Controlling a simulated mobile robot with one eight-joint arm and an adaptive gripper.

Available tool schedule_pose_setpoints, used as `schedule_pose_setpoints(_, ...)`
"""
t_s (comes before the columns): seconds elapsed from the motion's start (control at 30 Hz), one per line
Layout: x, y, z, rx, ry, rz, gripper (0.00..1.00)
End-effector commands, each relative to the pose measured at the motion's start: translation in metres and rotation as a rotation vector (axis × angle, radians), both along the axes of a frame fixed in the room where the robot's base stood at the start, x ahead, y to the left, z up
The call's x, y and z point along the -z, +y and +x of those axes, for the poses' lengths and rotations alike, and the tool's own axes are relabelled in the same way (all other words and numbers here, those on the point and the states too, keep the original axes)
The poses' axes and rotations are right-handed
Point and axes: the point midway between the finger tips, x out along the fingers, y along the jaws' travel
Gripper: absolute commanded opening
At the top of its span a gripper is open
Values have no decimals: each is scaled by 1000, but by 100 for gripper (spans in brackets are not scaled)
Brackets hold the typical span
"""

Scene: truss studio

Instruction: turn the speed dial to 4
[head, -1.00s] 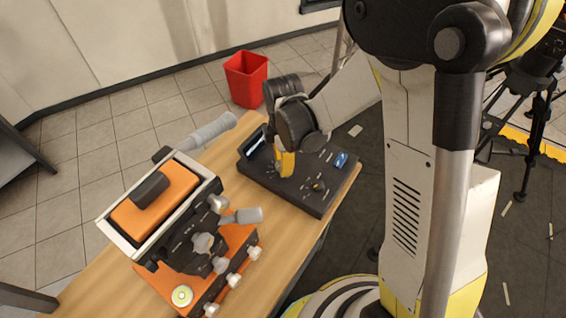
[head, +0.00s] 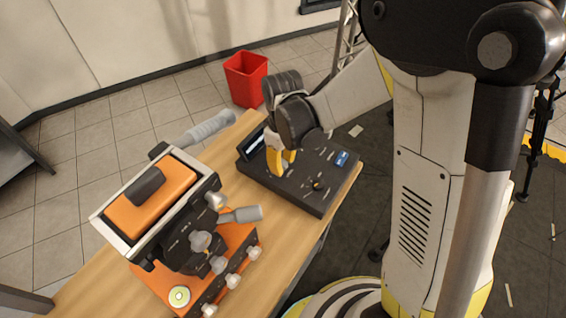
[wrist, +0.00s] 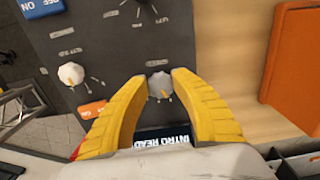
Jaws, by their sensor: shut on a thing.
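The dark control panel (head: 316,200) lies on the wooden table, with my gripper (head: 281,161) down over its far-left part. In the wrist view my two yellow fingers (wrist: 160,88) are shut on a small grey dial (wrist: 159,84), one fingertip on each side. The dial's yellow pointer mark aims toward the bottom and slightly right of the picture. Its label and scale numbers cannot be read, so I cannot tell what value it points at. A second, pale dial (wrist: 71,74) sits free to the left. My gripper hides the held dial in the head view.
A lit display (wrist: 165,136) reading "INTRO READ" lies just past the fingers. An orange button (wrist: 93,108) and a blue button (wrist: 40,6) are on the panel. An orange machine with knobs and handles (head: 165,185) stands at left on the table (head: 105,262). A red bin (head: 246,80) stands behind.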

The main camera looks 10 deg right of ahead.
Motion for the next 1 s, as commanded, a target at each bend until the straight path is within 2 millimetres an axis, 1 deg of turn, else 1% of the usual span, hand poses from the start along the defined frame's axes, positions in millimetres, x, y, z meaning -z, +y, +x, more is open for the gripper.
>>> schedule_pose_setpoints(0.3,1,1,-1,291,1,-1,1)
schedule_pose_setpoints(0.5,1,1,-2,443,1,-1,1)
schedule_pose_setpoints(0.7,1,2,-2,551,1,-1,1)
schedule_pose_setpoints(1.0,0,2,-2,625,1,-1,1)
